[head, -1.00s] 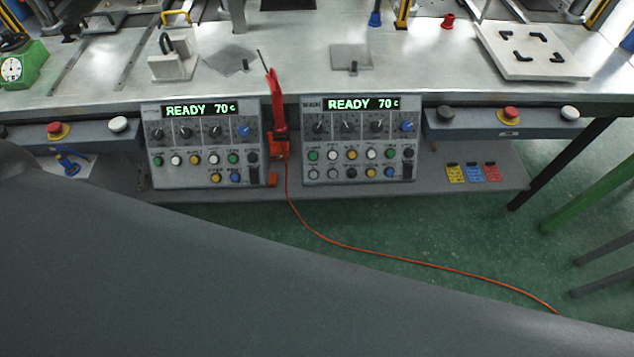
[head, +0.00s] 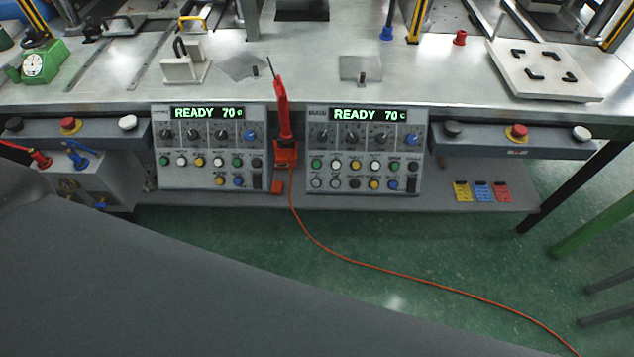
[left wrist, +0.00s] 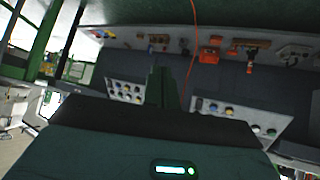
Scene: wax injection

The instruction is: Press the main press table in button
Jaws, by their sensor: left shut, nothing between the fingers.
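Two grey control panels hang under the front edge of the table, the left panel (head: 166,177) and the right panel (head: 318,197). Both displays read READY 70 C. Each has a row of knobs above rows of coloured buttons; the labels are too small to read, so I cannot tell which is the table in button. My left gripper (left wrist: 162,72) shows there, fingers together and empty, apart from the panels. My right gripper is in neither view.
A red tool (head: 282,108) with an orange cord stands between the panels. Side boxes carry a red stop button (head: 70,124) at left and another (head: 517,131) at right. A white plate (head: 535,74) lies on the table (head: 430,82). Green floor is open below.

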